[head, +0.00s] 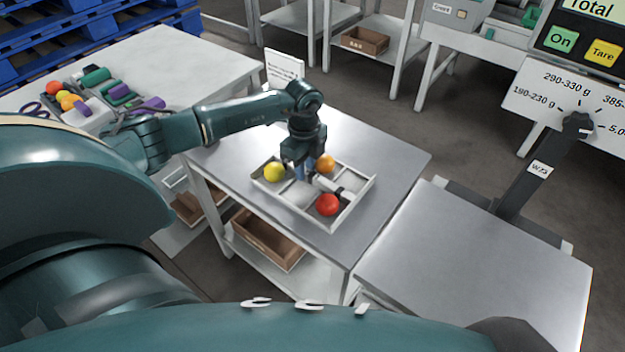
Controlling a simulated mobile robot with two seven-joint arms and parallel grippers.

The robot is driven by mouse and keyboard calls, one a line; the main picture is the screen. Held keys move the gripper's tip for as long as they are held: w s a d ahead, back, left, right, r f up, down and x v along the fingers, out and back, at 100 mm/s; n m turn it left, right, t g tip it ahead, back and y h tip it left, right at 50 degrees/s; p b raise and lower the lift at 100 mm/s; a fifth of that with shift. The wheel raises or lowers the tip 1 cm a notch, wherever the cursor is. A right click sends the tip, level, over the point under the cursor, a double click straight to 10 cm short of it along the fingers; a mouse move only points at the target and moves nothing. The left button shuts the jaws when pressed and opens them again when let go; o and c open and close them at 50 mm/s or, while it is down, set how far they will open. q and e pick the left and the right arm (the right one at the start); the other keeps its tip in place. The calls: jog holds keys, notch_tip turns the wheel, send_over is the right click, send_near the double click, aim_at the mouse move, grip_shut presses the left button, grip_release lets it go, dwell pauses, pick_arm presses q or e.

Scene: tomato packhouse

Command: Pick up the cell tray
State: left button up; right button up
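The cell tray (348,213) is a shallow pale tray with dividers, lying on the grey-topped table. A yellow tomato (274,172) is in its left part, an orange tomato (325,164) at the back and a red tomato (328,204) at the front. Other cells look empty. A white bar (328,186) shows near the tray's middle. My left gripper (300,172) points down over the middle of the tray, between the yellow and orange tomatoes. Its fingertips are small and partly hidden, so I cannot tell whether they touch the tray. My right gripper is not in view.
A white sign (284,68) stands at the table's back corner. A bare metal scale platform (475,265) is at the right, with its post (535,180) behind. Another table (165,60) at the left holds tomatoes and tools. Brown crates (268,238) sit on the shelf below.

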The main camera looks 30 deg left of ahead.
pick_arm(q)
jog(key=shift+f, duration=0.3)
dwell(0.5)
grip_shut()
